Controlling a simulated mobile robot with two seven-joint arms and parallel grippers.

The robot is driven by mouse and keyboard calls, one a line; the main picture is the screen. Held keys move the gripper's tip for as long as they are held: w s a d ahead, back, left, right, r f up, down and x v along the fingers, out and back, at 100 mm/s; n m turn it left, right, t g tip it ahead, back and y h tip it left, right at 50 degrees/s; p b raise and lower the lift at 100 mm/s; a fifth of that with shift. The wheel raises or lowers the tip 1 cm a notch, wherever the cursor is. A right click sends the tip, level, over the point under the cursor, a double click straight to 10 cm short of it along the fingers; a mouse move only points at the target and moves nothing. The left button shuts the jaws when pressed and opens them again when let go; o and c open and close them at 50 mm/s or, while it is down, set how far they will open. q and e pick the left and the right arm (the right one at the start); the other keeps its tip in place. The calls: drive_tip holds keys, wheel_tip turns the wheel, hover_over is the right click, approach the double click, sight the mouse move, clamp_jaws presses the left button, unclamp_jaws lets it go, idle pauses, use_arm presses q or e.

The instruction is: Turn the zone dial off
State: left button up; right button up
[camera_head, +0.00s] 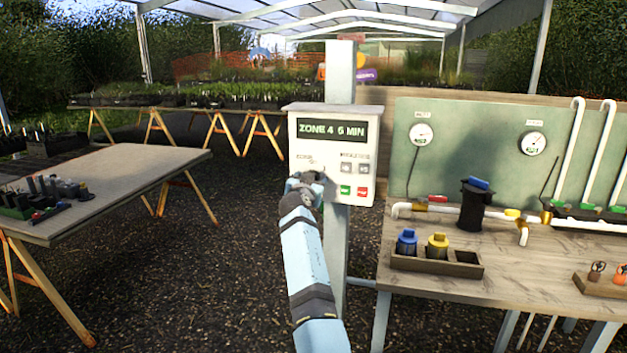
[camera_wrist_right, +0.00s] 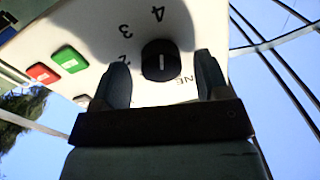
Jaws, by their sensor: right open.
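The zone dial (camera_wrist_right: 161,61) is a round black knob with a white line, on the pale face of the control box (camera_head: 360,122). In the right wrist view its line is roughly in line with the 4; 3 and part of a 2 also show. The box's display (camera_head: 332,129) reads "ZONE 4 6 MIN". My right gripper (camera_wrist_right: 160,70) is open, its fingers on either side of the dial; I cannot tell whether they touch it. In the head view my right gripper (camera_head: 305,184) is at the box's lower left and hides the dial. My left gripper is not in view.
A green button (camera_head: 345,190) and a red button (camera_head: 362,192) sit close right of my gripper, below grey buttons. A post carries the box. A workbench (camera_head: 440,300) with pipes and valves stands right; a table (camera_head: 120,185) stands left. Gravel between is open.

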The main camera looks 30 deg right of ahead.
drive_tip(key=shift+w, duration=0.1)
idle(0.3)
drive_tip(key=shift+r, duration=0.1)
drive_tip(key=c, duration=0.9)
